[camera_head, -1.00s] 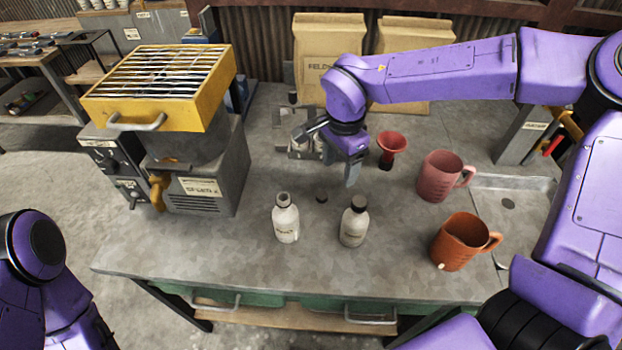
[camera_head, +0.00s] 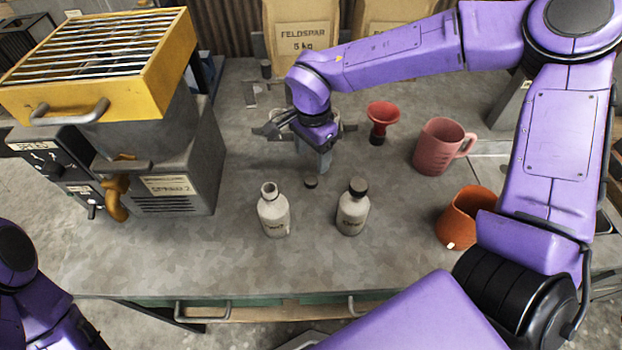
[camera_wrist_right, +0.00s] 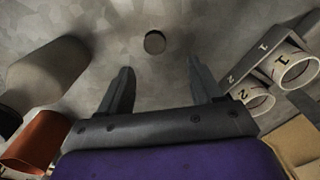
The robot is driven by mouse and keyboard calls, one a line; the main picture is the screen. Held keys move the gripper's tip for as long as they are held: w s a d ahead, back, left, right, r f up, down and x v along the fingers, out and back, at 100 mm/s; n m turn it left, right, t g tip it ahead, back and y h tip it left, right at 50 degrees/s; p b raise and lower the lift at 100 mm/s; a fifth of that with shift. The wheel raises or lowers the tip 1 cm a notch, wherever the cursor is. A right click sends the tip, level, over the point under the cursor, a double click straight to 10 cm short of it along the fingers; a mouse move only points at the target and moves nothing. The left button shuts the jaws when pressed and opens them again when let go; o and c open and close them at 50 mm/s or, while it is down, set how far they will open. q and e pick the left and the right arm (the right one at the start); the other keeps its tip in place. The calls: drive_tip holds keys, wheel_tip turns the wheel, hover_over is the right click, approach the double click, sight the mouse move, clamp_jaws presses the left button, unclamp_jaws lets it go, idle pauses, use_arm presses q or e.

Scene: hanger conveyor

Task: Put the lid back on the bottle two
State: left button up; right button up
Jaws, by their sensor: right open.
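A small dark lid (camera_head: 311,182) lies flat on the grey table. Just in front of it stand two pale bottles: the left bottle (camera_head: 274,214) has an open mouth, and the right bottle (camera_head: 352,212) wears a dark cap. Their labels are too small to read. My right gripper (camera_head: 324,168) points down just behind the lid, open and empty. In the right wrist view the lid (camera_wrist_right: 154,42) lies ahead of the spread fingers (camera_wrist_right: 160,68), roughly centred between them and apart from them. My left gripper is out of view.
A red funnel (camera_head: 382,118), a pink jug (camera_head: 438,146) and an orange jug (camera_head: 462,216) stand to the right. A grey machine with a yellow grated top (camera_head: 100,100) stands left. Numbered cups (camera_wrist_right: 292,68) sit in a holder close to the gripper. The table front is clear.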

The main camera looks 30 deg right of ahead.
sight(312, 179)
drive_tip(key=shift+f, duration=0.85)
drive_tip(key=shift+s+f, duration=0.15)
drive_tip(key=shift+f, duration=0.1)
drive_tip(key=f, duration=0.4)
drive_tip(key=shift+s+a+f+p, duration=0.2)
drive_tip(key=shift+a+f+p, duration=0.05)
drive_tip(key=shift+f+p, duration=0.15)
drive_tip(key=shift+r, duration=0.1)
drive_tip(key=c, duration=1.1)
